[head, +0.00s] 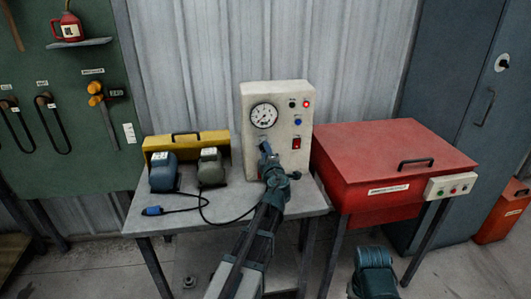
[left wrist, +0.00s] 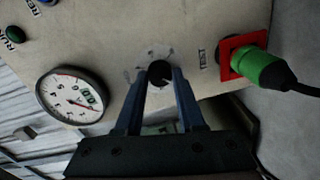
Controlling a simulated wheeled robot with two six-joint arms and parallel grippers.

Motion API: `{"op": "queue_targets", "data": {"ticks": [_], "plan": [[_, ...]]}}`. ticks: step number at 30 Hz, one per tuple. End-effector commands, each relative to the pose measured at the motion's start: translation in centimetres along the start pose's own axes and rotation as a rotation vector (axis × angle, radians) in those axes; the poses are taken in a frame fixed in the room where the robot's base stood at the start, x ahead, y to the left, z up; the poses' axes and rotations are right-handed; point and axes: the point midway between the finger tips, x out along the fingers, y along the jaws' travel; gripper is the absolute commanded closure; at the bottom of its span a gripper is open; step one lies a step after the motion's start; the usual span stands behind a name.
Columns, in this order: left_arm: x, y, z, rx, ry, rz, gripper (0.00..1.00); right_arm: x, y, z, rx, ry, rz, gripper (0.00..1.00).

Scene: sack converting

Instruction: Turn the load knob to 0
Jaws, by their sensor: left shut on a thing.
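The load knob (left wrist: 159,72) is a small dark round knob on the cream face of the test box (head: 251,108). In the left wrist view it sits between the two blue fingertips of my left gripper (left wrist: 160,74), which is shut on it. A dial of marks surrounds the knob, but its numbers and the knob's pointer are too small or hidden to read. In the head view my left gripper (head: 264,147) reaches the box front below the gauge and hides the knob.
A round gauge (head: 264,115) is above the knob, with a red switch (head: 296,143) to the right. A green plug (left wrist: 258,68) in a red frame is below the knob. Two motors (head: 164,173) (head: 211,168) and a yellow case (head: 216,139) stand left; a red chest (head: 385,160) stands right.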

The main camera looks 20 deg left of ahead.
Motion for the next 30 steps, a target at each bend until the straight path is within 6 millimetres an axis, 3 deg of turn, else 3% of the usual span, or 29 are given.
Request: {"op": "queue_targets", "data": {"ticks": [1,2,7,15,19,30], "plan": [[-0.1,-0.1,0.0,-0.004,0.000,-0.002,1.00,0.1,0.0,0.0,0.000,0.000,0.000,0.50],[-0.1,-0.1,0.0,-0.004,0.000,-0.002,0.60,0.1,0.0,0.0,0.000,0.000,0.000,0.50],[-0.1,-0.1,0.0,-0.002,0.000,-0.001,0.32,0.0,0.0,0.0,0.000,0.000,0.000,0.50],[-0.1,0.0,0.0,0.000,0.000,-0.001,0.32,0.0,0.0,0.0,0.000,0.000,0.000,0.50],[-1.1,0.0,-0.1,0.000,0.000,0.000,0.32,-0.1,0.0,0.0,0.000,0.000,0.000,0.50],[-9.0,0.0,-0.2,0.001,-0.001,0.000,0.32,-0.5,0.0,0.0,0.000,0.000,0.000,0.50]]}}
